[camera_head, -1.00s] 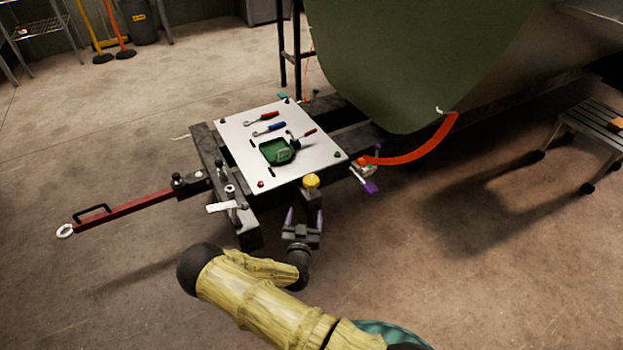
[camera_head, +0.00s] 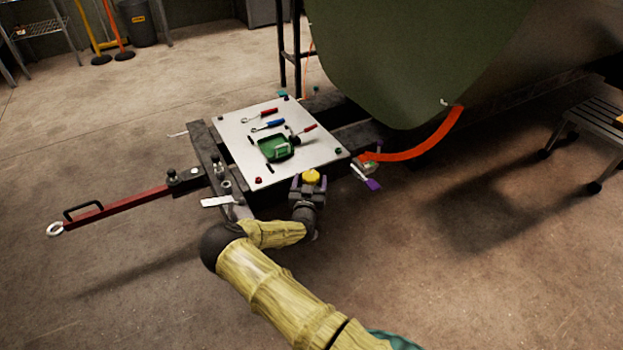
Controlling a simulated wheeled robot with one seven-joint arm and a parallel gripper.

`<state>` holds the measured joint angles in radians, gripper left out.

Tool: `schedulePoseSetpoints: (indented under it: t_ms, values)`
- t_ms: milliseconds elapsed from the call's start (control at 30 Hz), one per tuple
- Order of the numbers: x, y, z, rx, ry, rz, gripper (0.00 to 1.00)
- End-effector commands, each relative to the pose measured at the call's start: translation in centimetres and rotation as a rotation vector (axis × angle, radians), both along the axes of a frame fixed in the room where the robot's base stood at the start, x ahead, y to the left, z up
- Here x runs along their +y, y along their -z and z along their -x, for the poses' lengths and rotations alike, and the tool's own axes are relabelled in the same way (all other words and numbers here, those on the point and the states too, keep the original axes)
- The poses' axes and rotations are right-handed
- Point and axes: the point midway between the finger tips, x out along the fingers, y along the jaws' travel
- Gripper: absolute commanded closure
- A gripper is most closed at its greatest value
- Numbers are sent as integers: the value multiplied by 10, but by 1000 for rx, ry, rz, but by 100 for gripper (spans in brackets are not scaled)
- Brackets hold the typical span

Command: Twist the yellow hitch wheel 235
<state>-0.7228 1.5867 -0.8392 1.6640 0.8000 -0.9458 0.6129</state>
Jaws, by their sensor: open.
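The yellow hitch wheel (camera_head: 312,177) is a small round knob at the near edge of the trolley frame, just off the front corner of the white plate. My gripper (camera_head: 310,182) is open, with its purple-tipped fingers on either side of the yellow wheel. I cannot tell whether the fingers touch the wheel. The gripper body hides the post under the wheel.
The white plate (camera_head: 234,143) carries a green tray (camera_head: 275,148) and several hand tools. A red tow bar (camera_head: 130,207) reaches out left. An orange hose (camera_head: 425,146) runs under the green fuselage (camera_head: 400,60) at right. A step stool (camera_head: 600,125) stands far right. The floor in front is clear.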

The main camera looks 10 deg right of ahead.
Motion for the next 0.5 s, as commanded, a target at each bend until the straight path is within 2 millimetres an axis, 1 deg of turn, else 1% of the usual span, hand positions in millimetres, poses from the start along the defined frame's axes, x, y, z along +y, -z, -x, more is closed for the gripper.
schedulePoseSetpoints:
  t_ms: [33, 100, 200, 300, 500]
  values:
    - [-4, 4, -9, -2, 1, 1, 27]
    - [-7, 4, -19, -2, 0, 1, 27]
    - [-10, 3, -30, -1, 0, -1, 27]
    - [-12, 1, -36, -1, 0, 1, 27]
    - [-12, 0, -37, 0, 0, 1, 27]
